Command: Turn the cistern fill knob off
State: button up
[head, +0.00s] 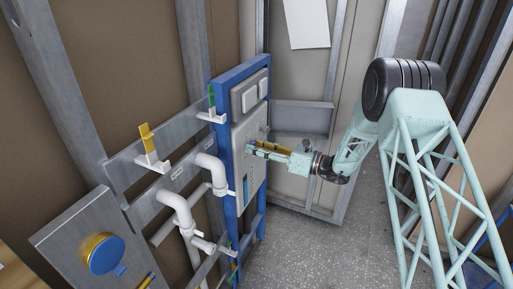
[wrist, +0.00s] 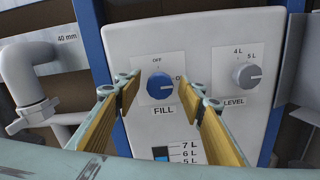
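The fill knob (wrist: 160,86) is a round blue dial above the word FILL on the white cistern panel (wrist: 200,125). OFF is printed above it, and a partly hidden label starting with O is at its right. Its white pointer line points right, toward that label. My gripper (wrist: 168,95) is open, with one yellow-padded finger at each side of the knob in the picture. Nothing is between the fingers, and I cannot tell whether the tips touch the panel. In the head view my gripper (head: 250,149) reaches the front of the panel (head: 242,172), hiding the knob.
A grey LEVEL knob (wrist: 246,76) sits to the right of the fill knob. A level gauge (wrist: 161,154) is below. White pipes (head: 178,207) and a blue frame (head: 226,165) stand to the left. Open floor (head: 300,250) lies in front.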

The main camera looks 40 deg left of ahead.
jog(key=shift+c, duration=0.5)
jog(key=c, duration=0.8)
jog(key=shift+f+n+b, duration=0.15)
jog(key=shift+n+b, duration=0.55)
jog(key=shift+b, duration=0.3)
jog(key=shift+s+n+b, duration=0.2)
jog(key=shift+n+b, duration=8)
jog(key=shift+b, duration=1.55)
